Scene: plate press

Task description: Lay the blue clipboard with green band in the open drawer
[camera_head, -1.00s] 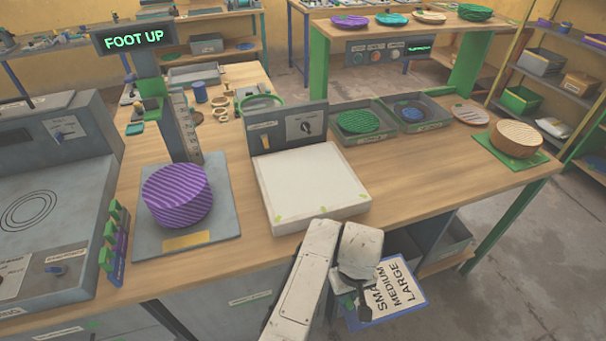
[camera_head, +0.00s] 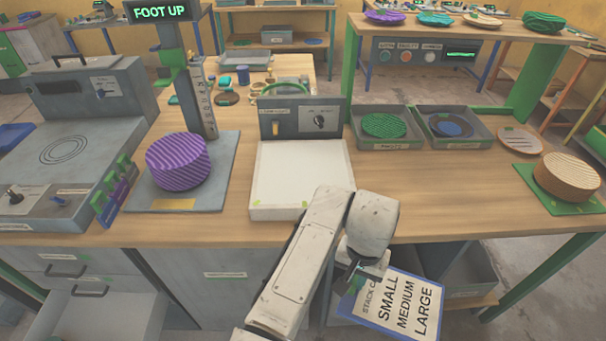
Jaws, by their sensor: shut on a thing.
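My gripper (camera_head: 364,277) is shut on the blue clipboard (camera_head: 350,313) at its upper left corner, in front of the workbench. The clipboard is tilted and carries a white sheet with the words small, medium and large. A bit of green shows near my jaws; the fingertips are partly hidden by the wrist. The open drawer (camera_head: 118,318) stands out from the grey cabinet at the lower left, and its pale inside looks empty where it shows. My gripper is well to the right of it.
The workbench (camera_head: 430,215) lies behind the clipboard, with a white pad (camera_head: 285,175), a purple striped cylinder (camera_head: 178,160) and grey trays on it. A closed drawer (camera_head: 70,266) is above the open one. A shelf with a grey bin (camera_head: 470,275) is at the right.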

